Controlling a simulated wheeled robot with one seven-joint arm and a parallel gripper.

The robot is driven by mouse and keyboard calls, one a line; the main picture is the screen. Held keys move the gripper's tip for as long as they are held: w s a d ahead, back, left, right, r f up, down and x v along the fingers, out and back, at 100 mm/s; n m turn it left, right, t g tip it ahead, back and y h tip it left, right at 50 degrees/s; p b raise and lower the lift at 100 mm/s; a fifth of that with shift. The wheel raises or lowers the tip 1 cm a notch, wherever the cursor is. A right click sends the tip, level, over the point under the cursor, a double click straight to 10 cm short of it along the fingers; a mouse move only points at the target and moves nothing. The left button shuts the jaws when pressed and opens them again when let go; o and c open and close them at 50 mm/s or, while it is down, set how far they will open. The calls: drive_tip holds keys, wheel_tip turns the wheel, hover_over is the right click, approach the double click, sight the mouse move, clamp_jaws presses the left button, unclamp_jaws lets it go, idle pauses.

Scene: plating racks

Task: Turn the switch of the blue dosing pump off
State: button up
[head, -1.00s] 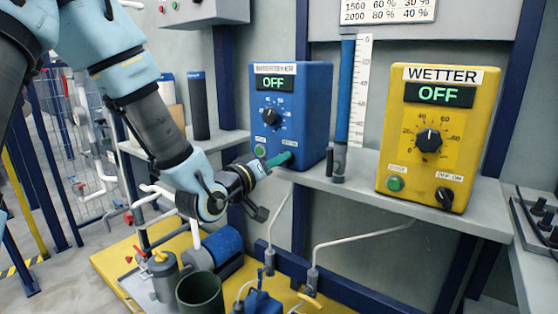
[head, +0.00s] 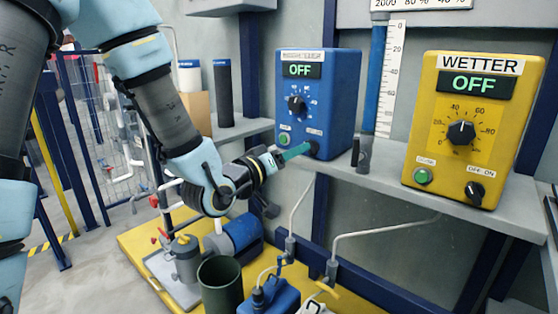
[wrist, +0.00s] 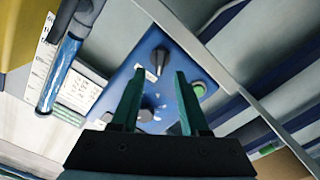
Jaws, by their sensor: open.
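The blue dosing pump (head: 342,105) stands on the grey shelf, and its display (head: 300,70) reads OFF. Its dark switch knob (head: 315,148) is at the lower right of the front face, right of a green button (head: 284,139). My gripper (head: 308,149) points at this knob, its green fingers just in front of it. In the wrist view the open fingers (wrist: 159,72) lie either side of the switch knob (wrist: 158,58). The gap between them is empty, and I cannot tell whether either finger touches the knob. The pump's dial (wrist: 148,108) shows between the fingers lower down.
A yellow WETTER pump (head: 478,125), also showing OFF, stands to the right on the shelf (head: 385,180). A clear level tube with a scale (head: 392,80) stands between the pumps. Below are a blue canister (head: 270,300), a dark bucket (head: 220,285) and pipes.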

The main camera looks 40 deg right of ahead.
drive_tip(key=b+v, duration=0.7)
drive_tip(key=b, duration=0.8)
idle(0.3)
